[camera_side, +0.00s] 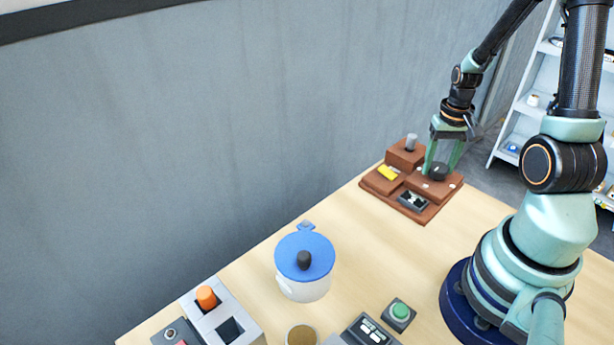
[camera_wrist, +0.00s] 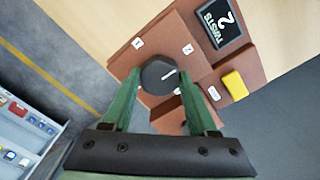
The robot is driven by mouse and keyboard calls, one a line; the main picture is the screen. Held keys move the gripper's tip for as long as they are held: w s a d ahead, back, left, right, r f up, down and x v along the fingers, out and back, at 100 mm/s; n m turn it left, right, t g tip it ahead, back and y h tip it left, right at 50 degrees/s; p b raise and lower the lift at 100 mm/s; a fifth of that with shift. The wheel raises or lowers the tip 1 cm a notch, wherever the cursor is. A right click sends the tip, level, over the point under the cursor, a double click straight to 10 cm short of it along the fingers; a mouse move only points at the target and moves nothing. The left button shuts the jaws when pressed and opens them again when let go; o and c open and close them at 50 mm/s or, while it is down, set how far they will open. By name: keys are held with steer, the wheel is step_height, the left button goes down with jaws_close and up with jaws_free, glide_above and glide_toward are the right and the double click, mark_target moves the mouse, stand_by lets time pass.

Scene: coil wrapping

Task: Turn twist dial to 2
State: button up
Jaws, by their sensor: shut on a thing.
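The black round twist dial (camera_wrist: 158,78) sits on a reddish-brown block unit (camera_side: 432,209). It also shows in the side view (camera_side: 439,173). My gripper (camera_wrist: 160,80) points down over the unit, its two green fingers on either side of the dial and shut on it. The dial's white pointer line slants toward the upper right in the wrist view, roughly toward a white label (camera_wrist: 187,49) that seems to read 2. Another label (camera_wrist: 138,43) reads 1. The small dark display (camera_wrist: 222,24) reads "2 TWISTS" and appears rotated.
A yellow block (camera_wrist: 234,85) and a grey peg (camera_side: 411,142) are on the same unit. A white pot with a blue lid (camera_side: 304,256), a green button (camera_side: 400,312) and a grey box with an orange knob (camera_side: 206,297) stand nearer the front. Table between is clear.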

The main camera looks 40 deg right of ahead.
mark_target(439, 167)
stand_by(0.3)
steer(key=o, duration=1.4)
step_height(439, 167, up, 12)
steer(key=shift+r, duration=0.1)
steer(key=w+a+r+n+t, duration=0.1)
steer(key=a+r+n+t, duration=0.1)
steer(key=a, duration=0.5)
steer(key=w+a+r+n+t, duration=0.1)
steer(key=w+a+r+n, duration=0.1)
steer(key=a, duration=0.5)
steer(key=w+a+r+n+t, duration=0.1)
steer(key=a+r+n+t, duration=0.1)
steer(key=a+r+n, duration=0.2)
steer(key=shift+w+a+n+t, duration=0.15)
steer(key=shift+a, duration=0.75)
steer(key=shift+w+a+n+t, duration=0.1)
steer(key=shift+a+n+t, duration=0.05)
steer(key=shift+a, duration=0.75)
